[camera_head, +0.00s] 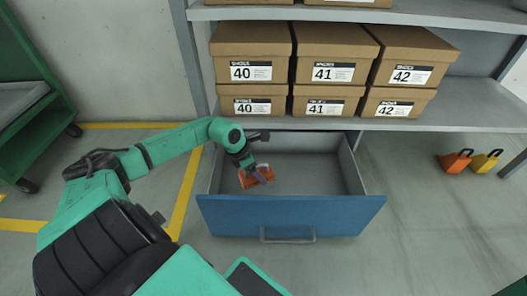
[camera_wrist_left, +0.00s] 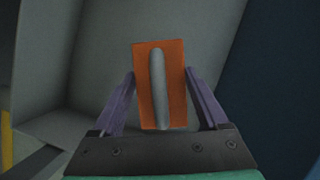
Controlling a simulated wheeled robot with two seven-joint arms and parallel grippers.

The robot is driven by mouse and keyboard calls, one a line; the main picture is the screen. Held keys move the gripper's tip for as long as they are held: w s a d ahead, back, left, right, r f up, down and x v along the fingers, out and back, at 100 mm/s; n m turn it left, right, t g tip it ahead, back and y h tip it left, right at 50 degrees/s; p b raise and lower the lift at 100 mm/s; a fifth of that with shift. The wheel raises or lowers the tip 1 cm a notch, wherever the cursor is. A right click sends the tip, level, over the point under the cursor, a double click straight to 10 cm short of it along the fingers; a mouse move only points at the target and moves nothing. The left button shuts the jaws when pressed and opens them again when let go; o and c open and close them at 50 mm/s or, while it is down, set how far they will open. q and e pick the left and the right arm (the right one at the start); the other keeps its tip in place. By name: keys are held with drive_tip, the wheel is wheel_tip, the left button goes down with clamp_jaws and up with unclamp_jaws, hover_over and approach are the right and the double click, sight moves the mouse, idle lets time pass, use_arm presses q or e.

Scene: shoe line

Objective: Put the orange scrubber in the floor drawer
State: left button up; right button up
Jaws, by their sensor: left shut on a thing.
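The orange scrubber (camera_head: 246,181) has an orange base and a grey handle. My left gripper (camera_head: 256,173) is over the left part of the open floor drawer (camera_head: 288,219) and shut on the scrubber. In the left wrist view the scrubber (camera_wrist_left: 145,90) sits between the two purple fingers of the left gripper (camera_wrist_left: 160,98). The drawer has a blue front, a grey interior and a grey handle. I cannot tell whether the scrubber touches the drawer floor. My right gripper is not in view.
A grey shelf (camera_head: 462,115) with brown shoe boxes (camera_head: 252,37) stands above and behind the drawer. A green cart (camera_head: 30,130) is at the left. Orange and yellow objects (camera_head: 456,162) stand on the floor at the right. The drawer's right part is empty.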

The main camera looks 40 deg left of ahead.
use_arm(q)
wheel_tip(320, 180, down, 12)
drive_tip(key=b, duration=0.6)
drive_tip(key=shift+r, duration=0.2)
drive_tip(key=o, duration=1.3)
drive_tip(key=shift+c, duration=0.2)
